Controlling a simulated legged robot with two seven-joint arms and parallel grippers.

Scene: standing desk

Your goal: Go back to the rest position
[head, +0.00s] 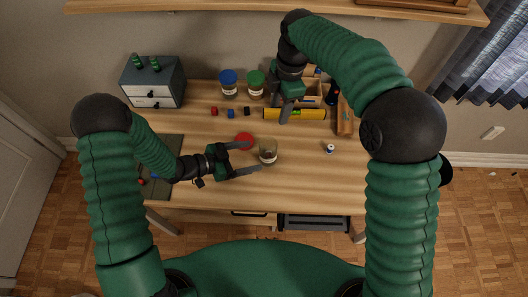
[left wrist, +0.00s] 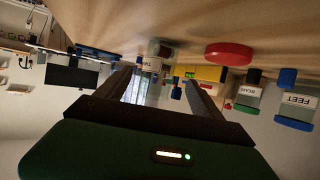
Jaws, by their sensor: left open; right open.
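My left gripper (head: 255,157) is open over the desk (head: 210,190), its fingers pointing right. A clear open jar (head: 267,152) stands just off its fingertips; in the left wrist view the jar (left wrist: 158,52) shows upside down between the fingers, apart from them as far as I can tell. A red lid (head: 244,139) lies on the desk beside the upper finger. My right gripper (head: 286,112) is open at the back of the desk, near a long yellow object (head: 308,114). Its fingertips overlap in the head view, and I cannot tell whether it touches anything.
A blue-lidded jar (head: 228,85) and a green-lidded jar (head: 255,85) stand at the back. Small red (head: 214,111) and blue (head: 231,114) pieces lie before them. A small drawer cabinet (head: 153,84) is at back left, a wooden organiser (head: 311,90) at back right. The desk's front right is mostly clear.

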